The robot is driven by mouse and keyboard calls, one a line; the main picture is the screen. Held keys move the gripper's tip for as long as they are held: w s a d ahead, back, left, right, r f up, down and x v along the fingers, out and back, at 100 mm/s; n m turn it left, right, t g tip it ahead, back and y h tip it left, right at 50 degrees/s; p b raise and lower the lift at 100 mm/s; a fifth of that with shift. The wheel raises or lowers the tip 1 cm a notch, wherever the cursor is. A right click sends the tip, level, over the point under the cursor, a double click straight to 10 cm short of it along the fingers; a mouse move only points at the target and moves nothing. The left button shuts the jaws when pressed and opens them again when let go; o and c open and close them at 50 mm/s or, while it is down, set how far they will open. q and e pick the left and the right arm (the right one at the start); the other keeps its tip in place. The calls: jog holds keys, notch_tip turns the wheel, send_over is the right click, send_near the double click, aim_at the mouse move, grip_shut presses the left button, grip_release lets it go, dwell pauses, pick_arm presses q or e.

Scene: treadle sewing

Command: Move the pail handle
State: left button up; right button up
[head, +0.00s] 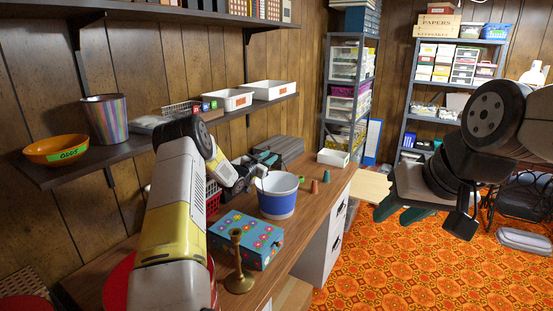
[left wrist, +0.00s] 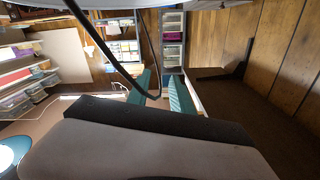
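The pail (head: 277,199), white with a blue band, stands upright on the wooden desk. My left gripper (head: 264,164) is just behind the pail's rim at its upper left. In the left wrist view its teal fingers (left wrist: 163,88) are apart. A thin dark curved bar (left wrist: 104,54), which looks like the pail handle, runs down to the gap between them. I cannot tell whether it touches either finger. The handle is hard to make out in the head view. My right gripper (head: 399,213) is open and empty, over the floor right of the desk.
A blue flowered box (head: 246,238) and a brass candlestick (head: 238,262) stand in front of the pail. A red basket (head: 213,197) is to its left. Small spools (head: 314,187) and a white tray (head: 333,158) lie farther right. A wall shelf (head: 130,146) overhangs the desk.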

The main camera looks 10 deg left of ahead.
pick_arm(q)
grip_shut()
jog(key=shift+f, duration=0.25)
dwell(1.2)
